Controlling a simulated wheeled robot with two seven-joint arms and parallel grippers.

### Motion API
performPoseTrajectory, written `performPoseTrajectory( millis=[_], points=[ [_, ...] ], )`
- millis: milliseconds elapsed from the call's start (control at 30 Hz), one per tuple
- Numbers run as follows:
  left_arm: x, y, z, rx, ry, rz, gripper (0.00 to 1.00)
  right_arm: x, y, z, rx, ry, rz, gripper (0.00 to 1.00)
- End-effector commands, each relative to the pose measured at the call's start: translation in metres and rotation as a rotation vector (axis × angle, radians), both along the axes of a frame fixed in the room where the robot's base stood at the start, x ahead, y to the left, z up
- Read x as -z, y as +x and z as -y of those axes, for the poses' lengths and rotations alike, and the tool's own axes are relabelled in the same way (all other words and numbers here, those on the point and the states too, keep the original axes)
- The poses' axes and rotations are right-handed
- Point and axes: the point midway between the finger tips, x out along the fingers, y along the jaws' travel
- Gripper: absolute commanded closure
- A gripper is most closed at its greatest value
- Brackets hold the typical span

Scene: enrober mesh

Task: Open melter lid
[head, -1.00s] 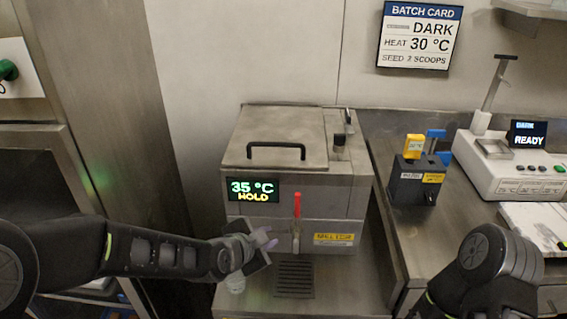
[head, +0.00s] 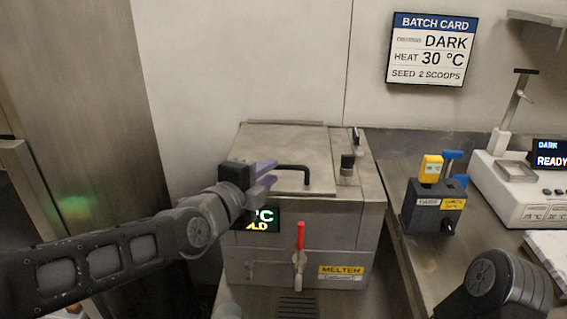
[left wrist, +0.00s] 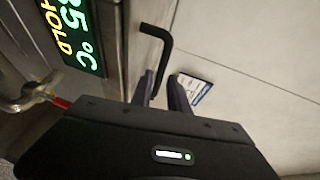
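The melter (head: 300,225) is a steel box with its flat lid (head: 290,140) down. The lid's black bar handle (head: 295,168) is at the front edge; its left part is hidden behind my left gripper (head: 268,174). The left gripper is open, its purple fingers at the handle's left end. In the left wrist view the handle (left wrist: 166,42) runs down toward the gap between the parted fingers (left wrist: 162,90); I cannot tell whether they touch it. My right gripper is out of view.
The melter display (head: 264,218) is partly covered by my left arm. A red tap lever (head: 300,236) is on the front. A dark block with yellow and blue tools (head: 432,205) and a white machine (head: 520,185) stand on the right counter. A batch card (head: 431,50) hangs behind.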

Motion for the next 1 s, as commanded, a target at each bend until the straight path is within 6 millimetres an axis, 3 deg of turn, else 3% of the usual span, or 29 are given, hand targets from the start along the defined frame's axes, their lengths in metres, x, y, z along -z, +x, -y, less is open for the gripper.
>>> performPoseTrajectory(
  millis=[500,833,1000],
  points=[
    [0.014,0.062,0.026,0.000,0.001,-0.001,0.80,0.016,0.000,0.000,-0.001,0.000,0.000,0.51],
    [0.014,0.066,0.028,0.000,0.001,0.000,0.80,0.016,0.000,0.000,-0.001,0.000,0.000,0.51],
    [0.014,0.066,0.028,0.000,0.001,0.000,0.93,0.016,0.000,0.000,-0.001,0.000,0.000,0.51]
  ],
)
